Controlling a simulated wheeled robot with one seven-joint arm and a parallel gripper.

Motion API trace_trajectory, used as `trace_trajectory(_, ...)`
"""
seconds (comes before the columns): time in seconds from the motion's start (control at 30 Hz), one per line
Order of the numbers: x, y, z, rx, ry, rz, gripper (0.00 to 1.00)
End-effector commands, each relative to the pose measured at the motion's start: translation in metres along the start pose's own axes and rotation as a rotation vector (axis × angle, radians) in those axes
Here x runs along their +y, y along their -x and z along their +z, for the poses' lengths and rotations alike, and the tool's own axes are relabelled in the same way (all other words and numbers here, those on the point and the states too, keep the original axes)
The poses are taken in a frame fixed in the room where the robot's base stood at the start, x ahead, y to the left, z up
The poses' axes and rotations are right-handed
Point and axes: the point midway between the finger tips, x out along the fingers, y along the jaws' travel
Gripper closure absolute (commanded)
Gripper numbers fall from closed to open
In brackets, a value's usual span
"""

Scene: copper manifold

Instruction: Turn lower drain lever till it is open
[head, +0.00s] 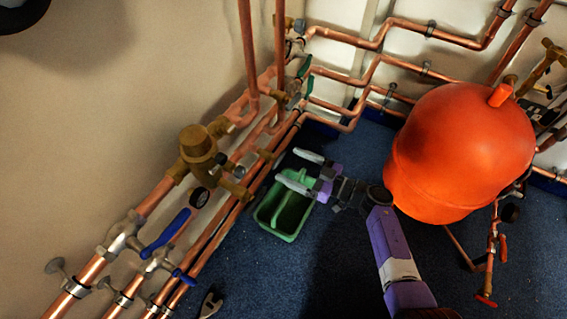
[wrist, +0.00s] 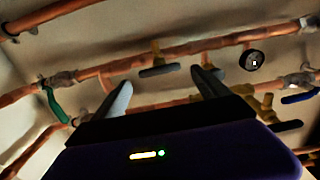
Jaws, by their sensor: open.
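My gripper (head: 288,165) is open and empty in the head view, its two pale fingers pointing left at the pipes, above the green tray. In the wrist view my gripper (wrist: 160,78) shows its fingers apart. A brass valve with a dark lever (wrist: 159,71) shows between the fingertips, lying roughly along the copper pipe behind it; contact is not visible. A second brass fitting (wrist: 266,102) with a dark handle (wrist: 289,126) is right of the fingers. In the head view brass fittings (head: 237,190) stick out from the pipes left of my gripper. I cannot tell which is the lower drain lever.
A green tray (head: 260,216) lies on the blue floor below my gripper. An orange tank (head: 455,150) stands to the right. Blue levers (head: 165,235) and a gauge (head: 199,197) are on the near pipes; green levers (head: 304,68) are farther back. Floor in front is mostly clear.

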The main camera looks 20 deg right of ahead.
Motion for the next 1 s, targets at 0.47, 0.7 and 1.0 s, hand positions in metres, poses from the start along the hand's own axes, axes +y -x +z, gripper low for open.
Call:
trace_trajectory(0.47,0.0,-0.036,0.0,0.001,0.0,0.002,0.15)
trace_trajectory(0.7,0.0,-0.035,0.0,0.001,0.0,0.002,0.34)
trace_trajectory(1.0,0.0,-0.035,0.0,0.001,0.001,0.002,0.77)
